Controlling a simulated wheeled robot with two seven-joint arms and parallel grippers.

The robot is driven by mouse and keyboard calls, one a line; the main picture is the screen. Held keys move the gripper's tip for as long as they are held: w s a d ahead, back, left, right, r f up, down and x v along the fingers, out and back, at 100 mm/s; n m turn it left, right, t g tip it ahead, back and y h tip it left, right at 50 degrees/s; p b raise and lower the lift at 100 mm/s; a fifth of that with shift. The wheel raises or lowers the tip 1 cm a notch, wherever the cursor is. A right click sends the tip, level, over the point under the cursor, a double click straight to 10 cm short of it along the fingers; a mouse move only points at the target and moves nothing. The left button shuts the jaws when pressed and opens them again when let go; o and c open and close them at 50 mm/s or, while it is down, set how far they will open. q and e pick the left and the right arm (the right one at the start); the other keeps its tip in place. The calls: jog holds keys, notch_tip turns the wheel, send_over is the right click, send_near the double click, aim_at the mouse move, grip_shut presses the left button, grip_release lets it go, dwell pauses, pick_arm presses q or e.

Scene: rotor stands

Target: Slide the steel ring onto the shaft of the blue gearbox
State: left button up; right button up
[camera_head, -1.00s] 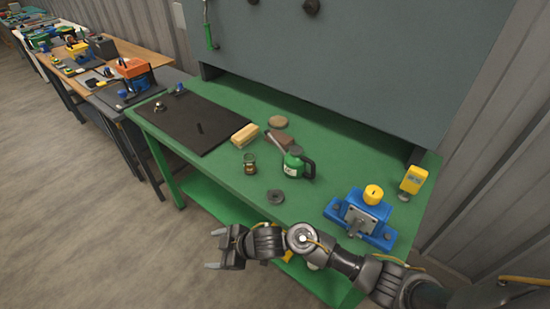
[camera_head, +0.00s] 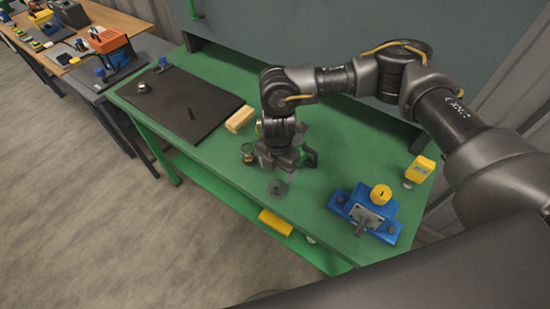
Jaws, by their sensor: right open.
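The steel ring (camera_head: 278,192), small and dark grey, lies flat on the green bench near its front edge. The blue gearbox (camera_head: 386,226) stands to the right on the same bench, with a grey plate and a short shaft (camera_head: 359,228) on its front and a yellow cap (camera_head: 381,194) on top. The shaft carries no ring that I can make out. My right gripper (camera_head: 281,172) points down, open, just behind the ring in the picture; its fingers are small and dark, and their height above the bench is unclear. My left gripper is out of view.
A yellow device (camera_head: 420,168) stands behind the gearbox. Bench between ring and gearbox is clear.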

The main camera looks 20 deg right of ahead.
jog(key=b, duration=0.4)
send_over(277, 191)
notch_tip(277, 191, down, 4)
jog(key=shift+f, duration=0.1)
notch_tip(277, 191, down, 5)
jog(key=b, duration=0.3)
jog(key=shift+f+b, duration=0.35)
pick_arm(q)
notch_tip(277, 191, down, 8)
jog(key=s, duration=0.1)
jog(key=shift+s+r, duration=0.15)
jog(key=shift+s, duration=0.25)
